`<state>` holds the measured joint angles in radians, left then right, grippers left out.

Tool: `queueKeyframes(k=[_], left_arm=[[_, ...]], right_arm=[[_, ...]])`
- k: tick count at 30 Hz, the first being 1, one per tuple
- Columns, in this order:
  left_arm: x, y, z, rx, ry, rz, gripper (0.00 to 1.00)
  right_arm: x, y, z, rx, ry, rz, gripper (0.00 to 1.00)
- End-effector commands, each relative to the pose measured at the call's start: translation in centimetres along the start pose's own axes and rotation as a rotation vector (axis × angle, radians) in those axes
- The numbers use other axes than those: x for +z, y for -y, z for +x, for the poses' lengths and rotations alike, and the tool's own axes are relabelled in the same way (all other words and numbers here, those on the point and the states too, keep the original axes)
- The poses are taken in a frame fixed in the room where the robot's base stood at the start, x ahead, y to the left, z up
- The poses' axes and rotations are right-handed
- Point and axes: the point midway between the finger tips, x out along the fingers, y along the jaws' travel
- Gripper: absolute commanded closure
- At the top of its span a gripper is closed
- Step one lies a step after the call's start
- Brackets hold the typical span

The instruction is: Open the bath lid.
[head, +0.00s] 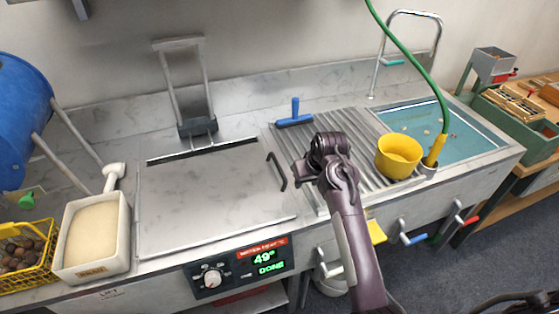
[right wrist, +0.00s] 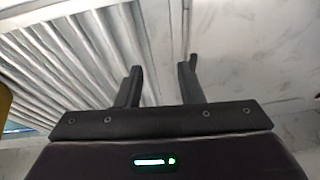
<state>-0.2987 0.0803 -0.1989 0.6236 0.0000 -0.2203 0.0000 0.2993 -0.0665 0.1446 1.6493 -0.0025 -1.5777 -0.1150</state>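The bath lid (head: 205,200) is a flat grey panel lying shut over the bath on the left part of the counter. My left gripper is not in view.
A control panel (head: 240,272) reads 49° and DONE. The drainboard (head: 355,172) holds a blue squeegee (head: 295,115) and yellow pot (head: 398,157). A white bin (head: 96,235) and yellow basket of chestnuts (head: 45,262) stand left. A grey upright frame (head: 190,90) stands behind the lid.

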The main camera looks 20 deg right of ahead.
Motion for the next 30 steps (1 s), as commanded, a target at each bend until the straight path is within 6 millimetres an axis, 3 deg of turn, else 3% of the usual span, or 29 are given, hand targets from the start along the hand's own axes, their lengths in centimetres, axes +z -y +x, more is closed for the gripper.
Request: queueKeyframes(k=[6,10,16,24,30], left_arm=[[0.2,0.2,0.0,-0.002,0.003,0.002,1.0],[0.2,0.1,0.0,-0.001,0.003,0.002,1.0],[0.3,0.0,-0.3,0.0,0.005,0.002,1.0],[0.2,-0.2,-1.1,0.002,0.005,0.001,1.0],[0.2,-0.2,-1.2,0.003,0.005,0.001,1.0]], right_arm=[[-6.7,1.8,-0.9,-0.086,-0.016,0.014,0.66],[-9.1,2.9,-1.4,-0.124,-0.018,0.012,0.66],[-9.9,3.4,-0.6,-0.138,-0.015,0.009,0.66],[-9.8,4.0,3.7,-0.136,-0.015,0.009,0.66],[-9.9,4.2,5.7,-0.135,-0.017,0.01,0.66]])
